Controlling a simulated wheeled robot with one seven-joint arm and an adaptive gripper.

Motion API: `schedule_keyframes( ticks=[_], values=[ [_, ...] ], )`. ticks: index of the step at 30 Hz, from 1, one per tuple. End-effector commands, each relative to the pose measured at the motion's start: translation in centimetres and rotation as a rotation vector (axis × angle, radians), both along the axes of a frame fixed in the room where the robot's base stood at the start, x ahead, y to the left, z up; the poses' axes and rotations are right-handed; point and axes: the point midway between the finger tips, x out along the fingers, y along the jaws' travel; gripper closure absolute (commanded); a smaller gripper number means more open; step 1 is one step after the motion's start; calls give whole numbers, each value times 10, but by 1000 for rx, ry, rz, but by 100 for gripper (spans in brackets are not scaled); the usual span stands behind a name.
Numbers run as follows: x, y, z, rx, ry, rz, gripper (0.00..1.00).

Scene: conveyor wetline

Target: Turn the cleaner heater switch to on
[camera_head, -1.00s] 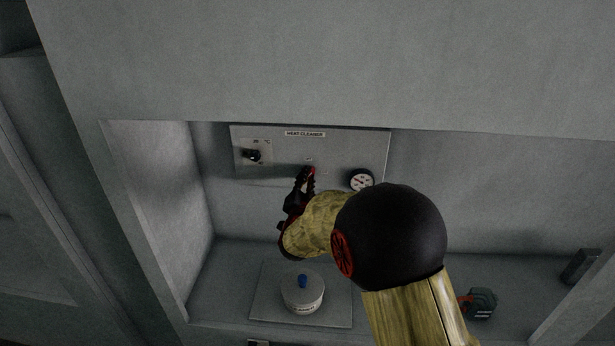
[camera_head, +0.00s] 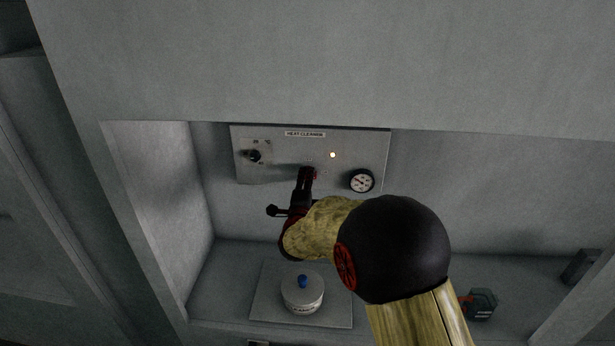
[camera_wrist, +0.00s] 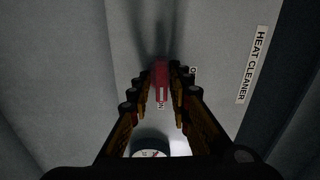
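The heat cleaner panel (camera_head: 350,143) is on the back wall of the recess. Its red switch (camera_head: 309,173) is low in the middle, partly covered by my gripper (camera_head: 303,181). In the wrist view the red switch (camera_wrist: 161,78) is between my fingertips (camera_wrist: 162,70), which look closed on both its sides. Its near end points to the ON mark (camera_wrist: 160,104); another label, partly hidden, sits to the right. An indicator lamp (camera_head: 333,155) glows on the panel and shows as a bright spot in the wrist view (camera_wrist: 180,145).
A black knob (camera_head: 254,156) is on the panel's left and a round gauge (camera_head: 361,181) on its right. Below, a white pot with a blue knob (camera_head: 302,290) stands on a plate (camera_head: 262,308). A dark tool (camera_head: 481,303) lies at the right of the shelf.

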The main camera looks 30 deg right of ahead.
Motion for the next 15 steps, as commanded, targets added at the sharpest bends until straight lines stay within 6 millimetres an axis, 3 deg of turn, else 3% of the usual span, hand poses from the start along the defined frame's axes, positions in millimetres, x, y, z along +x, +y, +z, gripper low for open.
schedule_keyframes(
  ticks=[4, 15],
  values=[
    [0, 0, 1, -1, 0, 0, 70],
    [-4, 3, 2, -2, -2, 1, 70]
  ],
)
